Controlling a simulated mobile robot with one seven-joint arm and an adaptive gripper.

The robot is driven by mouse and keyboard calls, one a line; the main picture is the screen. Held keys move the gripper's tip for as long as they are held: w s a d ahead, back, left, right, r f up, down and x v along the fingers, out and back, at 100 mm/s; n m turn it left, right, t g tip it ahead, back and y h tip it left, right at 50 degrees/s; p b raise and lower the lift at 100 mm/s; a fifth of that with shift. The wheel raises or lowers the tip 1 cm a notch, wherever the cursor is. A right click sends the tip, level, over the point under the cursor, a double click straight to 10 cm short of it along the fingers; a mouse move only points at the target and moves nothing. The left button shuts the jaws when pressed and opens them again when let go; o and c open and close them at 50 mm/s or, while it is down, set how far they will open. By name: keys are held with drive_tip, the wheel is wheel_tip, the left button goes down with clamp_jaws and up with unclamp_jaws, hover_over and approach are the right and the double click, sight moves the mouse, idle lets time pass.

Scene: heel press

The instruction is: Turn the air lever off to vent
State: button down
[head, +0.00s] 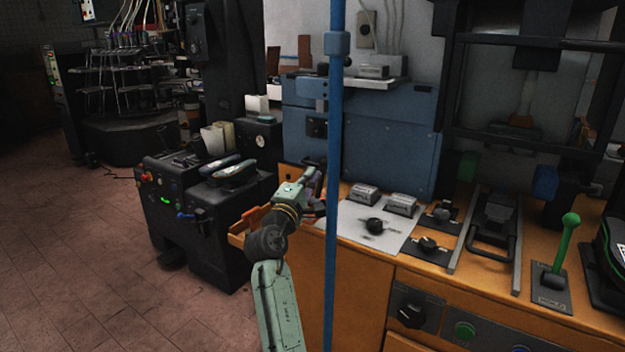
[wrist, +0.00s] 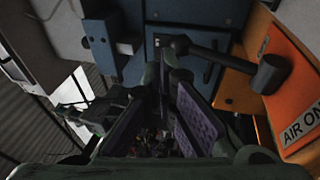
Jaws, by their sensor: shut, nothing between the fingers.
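The air lever shows in the wrist view as a dark bar (wrist: 218,54) with a thick cylindrical knob (wrist: 271,73) at its right end. Its other end is at a pivot beside the blue housing. An orange plate with a white "AIR ON" label (wrist: 303,124) is at the right, near the knob. My gripper (wrist: 172,82) is shut and empty, its purple-padded fingers just left of and below the bar. I cannot tell whether they touch it. In the head view my gripper (head: 315,186) is at the bench's left end, by the blue cabinet, and largely hides the lever area.
A blue vertical post (head: 333,250) stands just right of my gripper in the head view. The blue cabinet (head: 385,135) is behind. The wooden bench (head: 350,265) carries knobs, rails and a green-handled lever (head: 566,240). Black machines (head: 215,205) stand left; tiled floor is open there.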

drive_tip(key=s+a+r+b, duration=0.1)
drive_tip(key=s+a, duration=0.1)
drive_tip(key=s, duration=0.3)
drive_tip(key=shift+s+a+r, duration=0.3)
drive_tip(key=shift+s+r, duration=0.1)
